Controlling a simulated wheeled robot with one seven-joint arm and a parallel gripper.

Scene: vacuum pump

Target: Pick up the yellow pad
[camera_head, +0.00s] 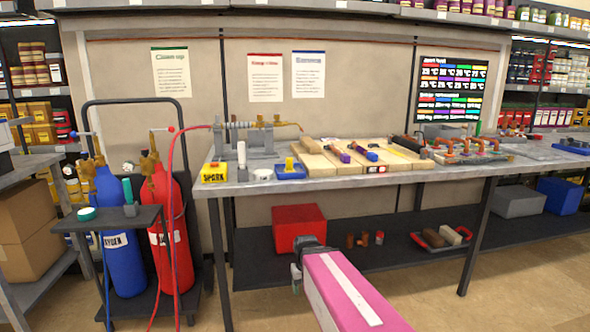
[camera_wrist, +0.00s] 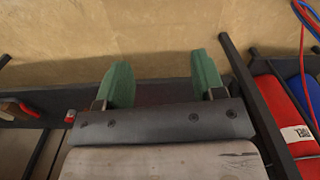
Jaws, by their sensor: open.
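A small yellow piece (camera_head: 290,164) stands in a shallow blue tray (camera_head: 291,174) on the workbench; it may be the yellow pad, but it is too small to be sure. A yellow box marked SPARK (camera_head: 214,173) sits at the bench's left end. My gripper (camera_head: 300,272) is low in front of the bench, below the bench top and well apart from both. In the wrist view my gripper (camera_wrist: 162,82) shows two green fingers spread wide with nothing between them. No yellow pad can be made out in the wrist view.
The workbench (camera_head: 345,183) also carries wooden blocks, small tools and a clamped metal fixture. A white round item (camera_head: 263,174) lies beside the tray. Blue (camera_head: 119,235) and red (camera_head: 165,235) cylinders stand on a cart at left. A red box (camera_head: 298,225) sits on the lower shelf.

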